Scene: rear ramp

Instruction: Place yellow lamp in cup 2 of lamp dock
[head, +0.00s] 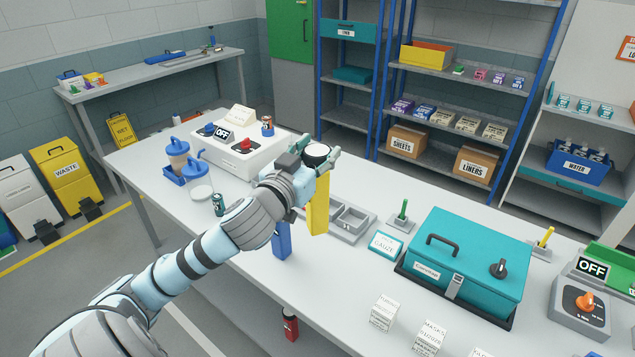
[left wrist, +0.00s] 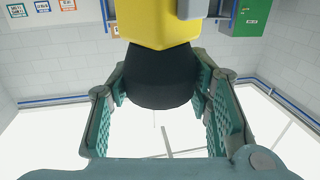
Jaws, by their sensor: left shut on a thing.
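The yellow lamp (head: 318,207) hangs upright in the air above the table, its black and white round end up. My left gripper (head: 317,155) is shut around that end. In the left wrist view the lamp's yellow body (left wrist: 158,28) and black end (left wrist: 158,88) show between the fingers. A grey dock with square cups (head: 352,221) lies on the table just right of and behind the lamp; the lamp hides part of it. I cannot read cup numbers. A blue lamp-like block (head: 281,239) stands left of the yellow lamp, partly behind my wrist. My right gripper is not in view.
A teal case (head: 465,262) and a gauze box (head: 385,244) stand right of the dock, with a green peg on a grey base (head: 402,215) behind. A white switch box (head: 238,150), blue-lidded bottles (head: 178,155) and a can (head: 219,204) are at the left.

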